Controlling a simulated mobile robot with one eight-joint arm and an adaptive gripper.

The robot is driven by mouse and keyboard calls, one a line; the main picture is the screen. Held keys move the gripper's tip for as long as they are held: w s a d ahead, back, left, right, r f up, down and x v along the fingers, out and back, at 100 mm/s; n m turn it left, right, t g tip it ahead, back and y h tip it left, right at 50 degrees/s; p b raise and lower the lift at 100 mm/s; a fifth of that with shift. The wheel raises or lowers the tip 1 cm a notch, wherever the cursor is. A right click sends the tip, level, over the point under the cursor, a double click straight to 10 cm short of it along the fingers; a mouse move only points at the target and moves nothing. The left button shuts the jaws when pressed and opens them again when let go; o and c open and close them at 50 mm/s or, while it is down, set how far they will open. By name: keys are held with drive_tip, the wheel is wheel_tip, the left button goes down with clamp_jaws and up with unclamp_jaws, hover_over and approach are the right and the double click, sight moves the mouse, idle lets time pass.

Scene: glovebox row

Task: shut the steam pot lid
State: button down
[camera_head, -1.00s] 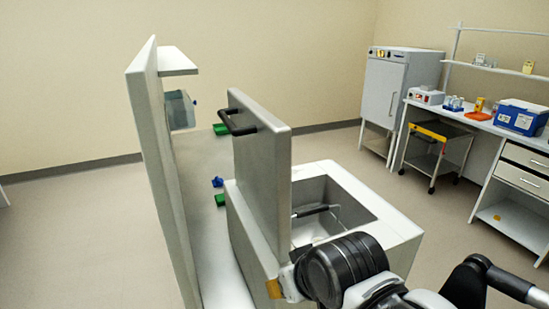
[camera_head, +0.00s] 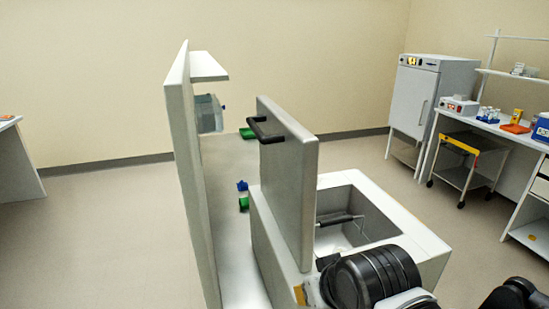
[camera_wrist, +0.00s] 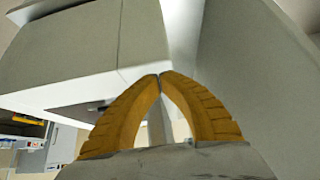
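The steam pot (camera_head: 408,232) is a pale grey box with a square opening on top. Its lid (camera_head: 288,185) is a thick grey panel standing upright at the left edge of the opening, so the pot is open. A black bar handle (camera_head: 264,131) sits on the lid's left face near its top. My gripper (camera_head: 299,294) shows only as a bit of yellow low beside the pot's near side, below the lid. In the wrist view my gripper's two yellow fingers (camera_wrist: 160,75) meet at their tips with nothing between them. Large grey surfaces stand close beyond them; which parts they are is unclear.
A tall upright panel (camera_head: 191,180) with a small shelf (camera_head: 208,67) stands left of the pot. Blue and green items (camera_head: 242,186) lie between. A cabinet (camera_head: 423,100), a cart (camera_head: 455,165) and a bench stand at the back right.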

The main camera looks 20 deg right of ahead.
wheel_tip(320, 180, up, 36)
drive_tip(key=w+a+n+g+p, duration=0.25)
drive_tip(key=n+p, duration=0.25)
drive_tip(key=p, duration=2.7)
drive_tip(key=w+a+r+n+g+h, duration=0.25)
drive_tip(key=w+a+n+g, duration=0.35)
drive_tip(key=w+n, duration=0.55)
drive_tip(key=s+d+f+n+t+p, duration=0.1)
drive_tip(key=d+f, duration=0.5)
drive_tip(key=f, duration=0.3)
drive_tip(key=shift+s+f+h+p, duration=0.3)
drive_tip(key=shift+s+f+h, duration=0.05)
drive_tip(key=shift+f, duration=0.05)
drive_tip(key=shift+d+n, duration=0.1)
drive_tip(key=shift+n, duration=0.15)
